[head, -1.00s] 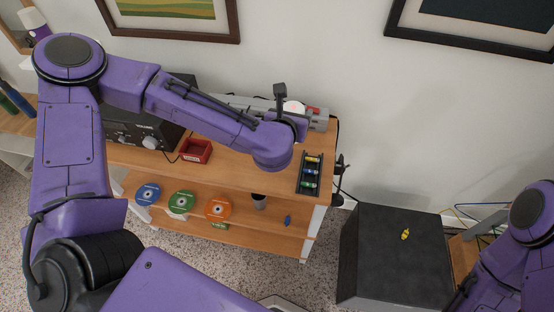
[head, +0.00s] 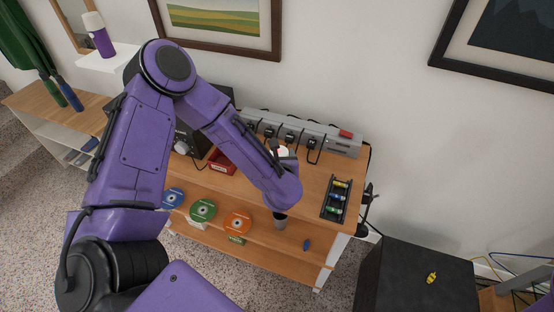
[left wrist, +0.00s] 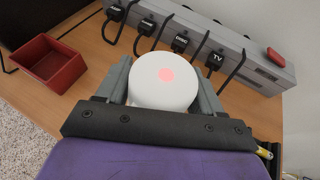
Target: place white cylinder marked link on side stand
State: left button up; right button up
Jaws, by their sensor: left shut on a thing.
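The white cylinder (left wrist: 164,76) has a glowing red mark on its round top. My left gripper (left wrist: 164,86) is shut on it, one grey finger on each side. In the head view a small white part of the cylinder (head: 283,150) shows beyond my left wrist, over the wooden shelf unit's top (head: 306,170); the fingers are mostly hidden there. I cannot tell whether the cylinder touches the top. No label names the side stand; a dark box-like stand (head: 400,285) is at the lower right, and a low wooden unit (head: 75,92) is at the left. My right gripper is not in view.
A grey power strip (head: 305,137) with several black plugs lies along the wall. A red tray (head: 222,162) and a black rack of coloured cells (head: 336,199) flank my gripper. A yellow object (head: 432,278) lies on the dark stand. A wall shelf (head: 108,58) holds a purple-and-white bottle.

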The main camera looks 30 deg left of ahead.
pick_arm(q)
jog(key=f, duration=0.3)
jog(key=shift+w+a+f, duration=0.1)
jog(key=shift+a+f, duration=0.3)
jog(key=shift+d, duration=0.1)
jog(key=shift+f, duration=0.15)
jog(key=o, duration=1.1)
jog(key=shift+o, duration=0.2)
jog(key=shift+r, duration=0.25)
jog(key=shift+s+d, duration=0.2)
jog(key=shift+s, duration=0.05)
jog(key=b+v, duration=0.3)
jog(key=v, duration=0.8)
jog(key=shift+s, duration=0.15)
